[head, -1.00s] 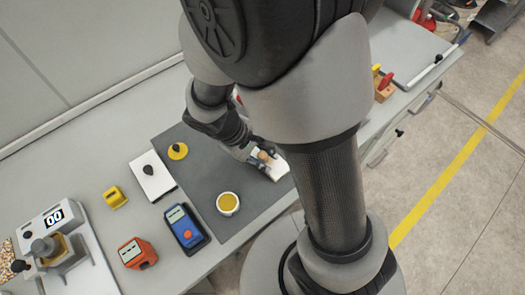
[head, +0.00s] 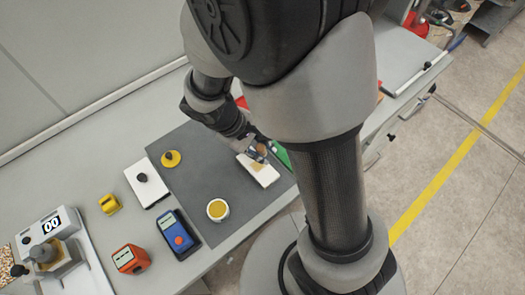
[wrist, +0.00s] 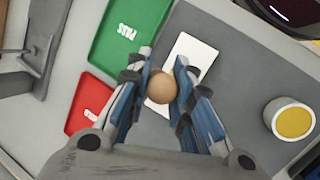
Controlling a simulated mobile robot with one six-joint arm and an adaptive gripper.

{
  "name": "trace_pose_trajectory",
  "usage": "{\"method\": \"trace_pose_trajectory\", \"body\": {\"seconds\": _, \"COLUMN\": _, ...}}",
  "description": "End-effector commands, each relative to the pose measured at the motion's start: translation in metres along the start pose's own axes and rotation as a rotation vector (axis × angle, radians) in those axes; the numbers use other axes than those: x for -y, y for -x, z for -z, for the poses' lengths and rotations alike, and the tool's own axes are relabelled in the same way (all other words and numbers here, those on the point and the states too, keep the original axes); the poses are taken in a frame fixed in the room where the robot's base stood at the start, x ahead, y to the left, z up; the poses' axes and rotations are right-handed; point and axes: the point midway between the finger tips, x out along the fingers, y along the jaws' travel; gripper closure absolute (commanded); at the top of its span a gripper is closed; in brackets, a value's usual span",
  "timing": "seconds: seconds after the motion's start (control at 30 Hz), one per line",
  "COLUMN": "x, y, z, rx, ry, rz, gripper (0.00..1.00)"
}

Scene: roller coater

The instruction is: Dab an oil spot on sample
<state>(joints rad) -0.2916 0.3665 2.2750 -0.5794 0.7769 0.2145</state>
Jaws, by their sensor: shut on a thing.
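My gripper (wrist: 162,85) is shut on a tool with a round tan wooden top (wrist: 161,87); in the wrist view the knob hides whatever is below it. In the head view my gripper (head: 259,151) is at the far end of the white rectangular sample (head: 262,174), which lies on the grey mat. The sample (wrist: 195,50) shows partly behind the fingers in the wrist view. I cannot tell whether the tool touches it or whether an oil spot is on it. A white cup of yellow oil (head: 217,209) stands left of the sample and nearer the mat's front edge.
A green PASS tray (wrist: 125,38) and a red tray (wrist: 88,105) lie beside the sample. A blue meter (head: 179,235), an orange device (head: 131,259), a yellow block (head: 110,204) and a white plate with a black knob (head: 147,187) stand left. The middle of the grey mat (head: 205,175) is clear.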

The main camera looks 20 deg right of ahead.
Motion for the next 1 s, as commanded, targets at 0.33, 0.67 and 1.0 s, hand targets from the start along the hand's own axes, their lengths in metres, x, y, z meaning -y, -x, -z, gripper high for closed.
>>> {"method": "trace_pose_trajectory", "body": {"seconds": 0.33, "x": -0.015, "y": 0.031, "z": -0.003, "rx": 0.002, "ry": -0.003, "rz": 0.000, "gripper": 1.00}}
{"method": "trace_pose_trajectory", "body": {"seconds": 0.67, "x": -0.017, "y": 0.034, "z": -0.003, "rx": 0.002, "ry": -0.003, "rz": 0.000, "gripper": 1.00}}
{"method": "trace_pose_trajectory", "body": {"seconds": 1.0, "x": -0.017, "y": 0.034, "z": -0.003, "rx": 0.002, "ry": -0.003, "rz": 0.000, "gripper": 1.00}}
